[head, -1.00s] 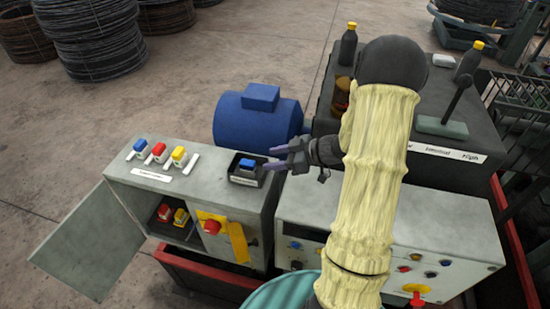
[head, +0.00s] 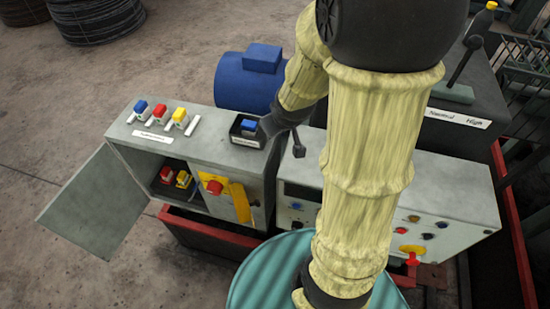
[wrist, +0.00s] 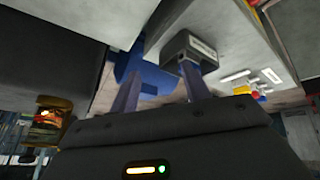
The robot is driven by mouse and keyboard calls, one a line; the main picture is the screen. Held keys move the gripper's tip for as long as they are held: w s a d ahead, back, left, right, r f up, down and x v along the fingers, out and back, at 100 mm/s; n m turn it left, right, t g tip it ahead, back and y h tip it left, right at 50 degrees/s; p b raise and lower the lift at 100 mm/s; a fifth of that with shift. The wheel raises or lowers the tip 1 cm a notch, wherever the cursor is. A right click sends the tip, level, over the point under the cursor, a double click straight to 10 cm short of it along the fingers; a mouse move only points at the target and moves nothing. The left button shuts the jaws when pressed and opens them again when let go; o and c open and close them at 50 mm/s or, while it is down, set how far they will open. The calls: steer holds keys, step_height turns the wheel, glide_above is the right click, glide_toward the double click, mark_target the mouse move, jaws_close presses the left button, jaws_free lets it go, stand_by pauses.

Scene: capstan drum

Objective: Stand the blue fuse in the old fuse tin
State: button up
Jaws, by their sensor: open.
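A small black tin (head: 235,134) with a white label sits on the right end of the grey cabinet's top. A blue fuse (head: 249,125) shows in its opening. Another blue fuse (head: 140,106) stands at the left end of a row on the same top. My gripper (wrist: 160,88) is open, with nothing seen held between its two fingers. In the head view its dark end is close to the right side of the tin, and its fingertips are hard to make out. In the wrist view the tin (wrist: 177,50) is just beyond the right finger; the fuse in it cannot be made out.
A red fuse (head: 160,111) and a yellow fuse (head: 180,115) share the row. The cabinet door (head: 95,205) hangs open, with red and yellow fuses inside. A blue motor (head: 240,80) stands behind. A control panel (head: 400,205) is to the right.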

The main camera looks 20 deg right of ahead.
steer(key=s+a+m+g, duration=0.2)
steer(key=s+a, duration=0.3)
steer(key=s, duration=0.4)
steer(key=shift+s+g+y, duration=0.3)
steer(key=shift+g+y, duration=0.1)
steer(key=shift+g, duration=0.3)
